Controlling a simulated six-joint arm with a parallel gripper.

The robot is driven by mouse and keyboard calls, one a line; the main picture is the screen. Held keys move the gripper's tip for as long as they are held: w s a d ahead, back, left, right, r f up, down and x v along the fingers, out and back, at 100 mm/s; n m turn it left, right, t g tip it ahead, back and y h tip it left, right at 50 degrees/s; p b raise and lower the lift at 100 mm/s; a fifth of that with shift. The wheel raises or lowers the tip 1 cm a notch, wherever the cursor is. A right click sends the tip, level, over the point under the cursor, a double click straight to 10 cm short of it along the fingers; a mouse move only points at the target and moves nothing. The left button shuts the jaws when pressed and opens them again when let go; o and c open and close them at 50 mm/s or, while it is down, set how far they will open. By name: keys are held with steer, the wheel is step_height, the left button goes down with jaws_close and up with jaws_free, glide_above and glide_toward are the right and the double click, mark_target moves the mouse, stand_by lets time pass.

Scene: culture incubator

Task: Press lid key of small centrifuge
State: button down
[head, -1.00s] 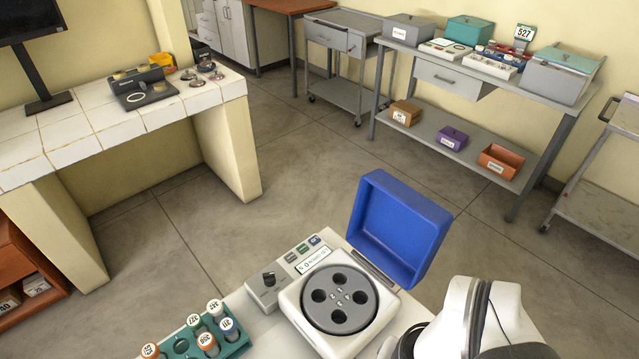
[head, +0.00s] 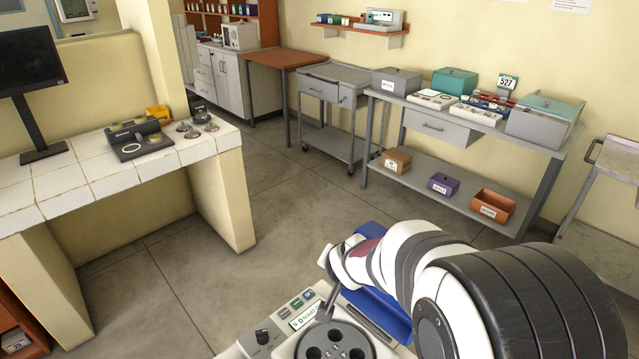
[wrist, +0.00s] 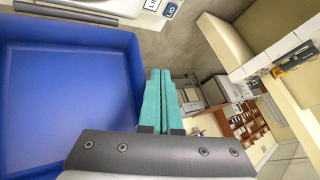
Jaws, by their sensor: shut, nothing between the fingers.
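The small centrifuge (head: 300,346) is at the bottom of the head view, with its round grey rotor (head: 333,352) exposed. Its blue lid (head: 378,305) stands open, partly hidden behind my arm; in the wrist view the inside of the lid (wrist: 60,105) fills the left. A row of small keys (head: 297,302) sits beside the display. In the wrist view a key labelled LID (wrist: 170,10) shows at the top edge. My gripper (wrist: 160,72) has its teal fingers shut and empty, beside the lid and apart from the key. In the head view the fingers are hard to make out.
A tiled bench (head: 80,185) is at the left, and a grey shelf table (head: 470,130) with boxes stands at the back right. The floor between them is clear.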

steer(key=y, duration=0.2)
glide_above(309, 298)
step_height(309, 298, down, 3)
steer(key=shift+r+n+t, duration=0.15)
steer(key=shift+n+t, duration=0.15)
steer(key=shift+t, duration=0.1)
steer(key=shift+f, duration=4.4)
steer(key=shift+f, duration=0.1)
steer(key=shift+f, duration=0.3)
steer(key=shift+f, duration=0.35)
steer(key=shift+r, duration=0.75)
